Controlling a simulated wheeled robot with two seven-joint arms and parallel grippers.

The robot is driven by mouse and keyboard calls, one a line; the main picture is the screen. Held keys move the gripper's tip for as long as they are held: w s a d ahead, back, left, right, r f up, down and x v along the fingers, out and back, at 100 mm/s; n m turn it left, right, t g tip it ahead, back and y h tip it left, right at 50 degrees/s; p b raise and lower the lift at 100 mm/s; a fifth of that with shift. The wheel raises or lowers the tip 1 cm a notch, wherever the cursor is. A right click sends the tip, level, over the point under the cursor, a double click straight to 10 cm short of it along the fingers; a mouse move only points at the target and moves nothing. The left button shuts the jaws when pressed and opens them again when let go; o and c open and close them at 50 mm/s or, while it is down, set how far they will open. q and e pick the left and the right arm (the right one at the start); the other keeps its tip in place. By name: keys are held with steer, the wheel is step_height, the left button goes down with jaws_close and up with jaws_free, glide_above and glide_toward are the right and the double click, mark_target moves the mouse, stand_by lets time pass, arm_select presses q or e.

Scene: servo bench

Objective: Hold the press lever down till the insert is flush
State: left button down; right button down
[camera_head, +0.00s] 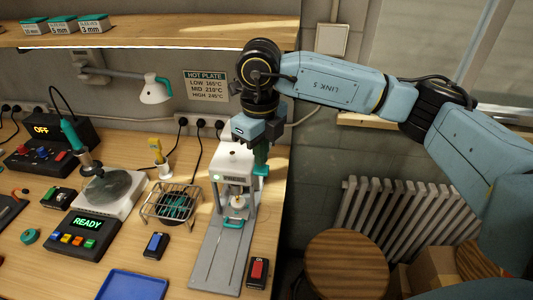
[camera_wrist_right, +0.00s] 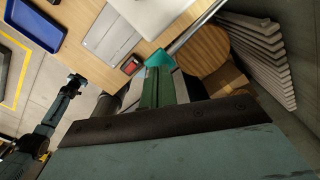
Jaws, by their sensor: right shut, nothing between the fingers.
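The white press (camera_head: 237,160) stands on a grey base plate at the bench's right side. Its teal lever handle (camera_head: 261,170) sticks out on the right and also shows in the right wrist view (camera_wrist_right: 160,58). My right gripper (camera_head: 260,153) is shut and empty, its green fingers (camera_wrist_right: 158,88) pointing down with their tips at the handle. I cannot tell whether they touch it. A small brass-coloured insert (camera_head: 238,201) shows under the press ram; whether it is flush is too small to tell. My left gripper (camera_wrist_right: 76,83) shows small in the right wrist view, its jaws unclear.
A red switch box (camera_head: 258,271) lies right of the press base. A wire stand (camera_head: 172,204), a blue switch box (camera_head: 155,245) and a blue tray (camera_head: 133,285) lie to the left. The bench ends just right of the press.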

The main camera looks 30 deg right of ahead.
mark_target(261, 171)
steer(key=shift+f, duration=0.2)
stand_by(0.6)
steer(key=shift+f+b, duration=2.3)
steer(key=shift+f, duration=0.2)
steer(key=shift+f+b, duration=0.95)
steer(key=shift+b, duration=0.9)
stand_by(2.1)
steer(key=shift+r, duration=0.1)
stand_by(0.4)
